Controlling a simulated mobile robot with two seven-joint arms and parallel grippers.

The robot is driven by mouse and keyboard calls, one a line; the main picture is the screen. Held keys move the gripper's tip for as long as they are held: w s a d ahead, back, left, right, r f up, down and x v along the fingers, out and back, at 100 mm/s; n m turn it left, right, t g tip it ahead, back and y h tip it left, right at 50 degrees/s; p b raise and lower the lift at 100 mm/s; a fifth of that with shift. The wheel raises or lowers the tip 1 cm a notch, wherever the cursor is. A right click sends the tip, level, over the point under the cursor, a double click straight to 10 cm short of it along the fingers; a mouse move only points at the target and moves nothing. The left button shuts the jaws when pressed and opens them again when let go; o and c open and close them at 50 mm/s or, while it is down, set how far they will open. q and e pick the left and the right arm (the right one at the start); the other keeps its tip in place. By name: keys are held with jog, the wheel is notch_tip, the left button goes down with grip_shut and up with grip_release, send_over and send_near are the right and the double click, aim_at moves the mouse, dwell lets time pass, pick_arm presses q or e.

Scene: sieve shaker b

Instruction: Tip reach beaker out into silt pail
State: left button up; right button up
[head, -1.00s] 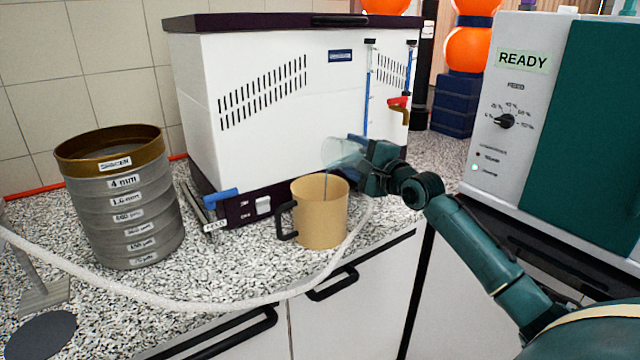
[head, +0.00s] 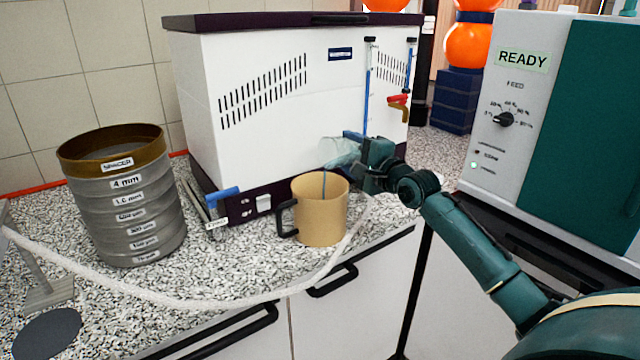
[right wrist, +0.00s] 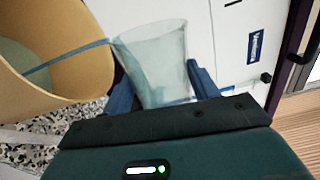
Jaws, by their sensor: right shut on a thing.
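The reach beaker (head: 341,153) is clear and tilted over the silt pail, its mouth toward the left. It also shows between my fingers in the right wrist view (right wrist: 155,62). My right gripper (head: 352,160) is shut on it. The silt pail (head: 320,215) is a tan, open-topped pot with a dark handle on its left, standing upright on the counter. A thin blue-grey stream (right wrist: 70,55) runs from the beaker's lip into the pail. In the right wrist view, grey-blue liquid (right wrist: 14,58) shows inside the pail (right wrist: 75,85). My left gripper is not in view.
A sieve stack (head: 128,205) stands on the speckled counter at left. A white hose (head: 180,300) curves along the counter past the pail. A white cabinet (head: 270,90) stands close behind the pail. A grey and green machine (head: 530,100) stands at right.

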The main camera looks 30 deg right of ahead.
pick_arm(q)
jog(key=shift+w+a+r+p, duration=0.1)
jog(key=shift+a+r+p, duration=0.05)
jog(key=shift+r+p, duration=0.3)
pick_arm(e)
jog(key=shift+a+r+n, duration=0.2)
jog(key=shift+r+n, duration=0.1)
jog(key=shift+n, duration=0.2)
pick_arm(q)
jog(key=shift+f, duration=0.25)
pick_arm(e)
jog(key=shift+f+n, duration=0.15)
jog(key=shift+n, duration=0.15)
pick_arm(q)
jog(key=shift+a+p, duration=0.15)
jog(key=shift+p, duration=0.2)
pick_arm(e)
jog(key=shift+a+f+n, duration=0.25)
jog(key=shift+a+n, duration=0.05)
jog(key=shift+n, duration=0.3)
